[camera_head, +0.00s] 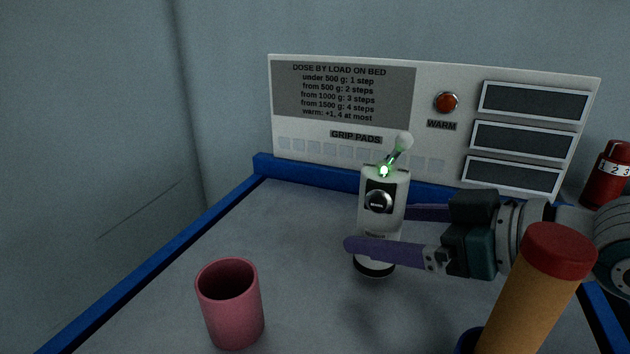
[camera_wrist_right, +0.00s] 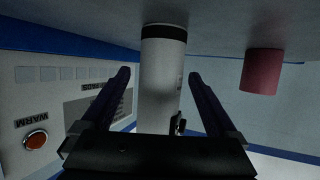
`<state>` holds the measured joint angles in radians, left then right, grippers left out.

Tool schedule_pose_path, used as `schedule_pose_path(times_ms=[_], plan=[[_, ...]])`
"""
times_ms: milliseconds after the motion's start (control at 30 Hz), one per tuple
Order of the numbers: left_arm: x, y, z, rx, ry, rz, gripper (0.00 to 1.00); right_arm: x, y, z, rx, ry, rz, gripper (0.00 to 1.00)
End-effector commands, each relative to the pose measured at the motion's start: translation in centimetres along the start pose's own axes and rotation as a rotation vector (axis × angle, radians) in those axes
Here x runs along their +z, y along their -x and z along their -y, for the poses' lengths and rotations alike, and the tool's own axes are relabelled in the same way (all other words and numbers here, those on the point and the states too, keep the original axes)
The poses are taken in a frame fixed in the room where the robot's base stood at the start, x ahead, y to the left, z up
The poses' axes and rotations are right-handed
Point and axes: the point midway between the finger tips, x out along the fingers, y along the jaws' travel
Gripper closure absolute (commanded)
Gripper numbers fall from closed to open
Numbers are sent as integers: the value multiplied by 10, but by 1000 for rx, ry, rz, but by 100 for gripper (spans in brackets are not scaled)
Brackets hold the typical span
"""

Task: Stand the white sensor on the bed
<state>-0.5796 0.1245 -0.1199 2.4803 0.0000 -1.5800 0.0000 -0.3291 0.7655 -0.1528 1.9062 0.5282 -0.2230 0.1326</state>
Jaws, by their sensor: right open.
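The white sensor (camera_head: 384,210) stands upright on the grey bed (camera_head: 290,235). It has a dark base ring, a round dark dial, a lit green lamp and a tilted stub with a pale ball on top. My right gripper (camera_head: 375,228) comes in from the right with its two purple fingers apart, one on each side of the sensor. In the right wrist view the sensor (camera_wrist_right: 163,80) appears upside down between the open fingers (camera_wrist_right: 160,75), with gaps visible on both sides. My left gripper is not in view.
A pink cup (camera_head: 231,305) stands at the front left. An orange cylinder with a red top (camera_head: 535,290) is at the front right. A panel (camera_head: 440,150) with a red WARM lamp (camera_head: 446,102) stands behind the bed's blue rim (camera_head: 185,235). A red bottle (camera_head: 608,175) is far right.

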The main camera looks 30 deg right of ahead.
Motion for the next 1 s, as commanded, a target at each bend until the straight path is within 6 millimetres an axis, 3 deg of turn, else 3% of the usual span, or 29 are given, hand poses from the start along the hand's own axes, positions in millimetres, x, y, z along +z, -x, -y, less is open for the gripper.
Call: schedule_pose_path(times_ms=[200,400,1000], plan=[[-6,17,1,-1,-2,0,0,-2,43,1,-2,0,5,6],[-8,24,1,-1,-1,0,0,-1,66,0,-1,0,2,6],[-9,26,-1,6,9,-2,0,-1,75,0,-1,0,-1,6]])
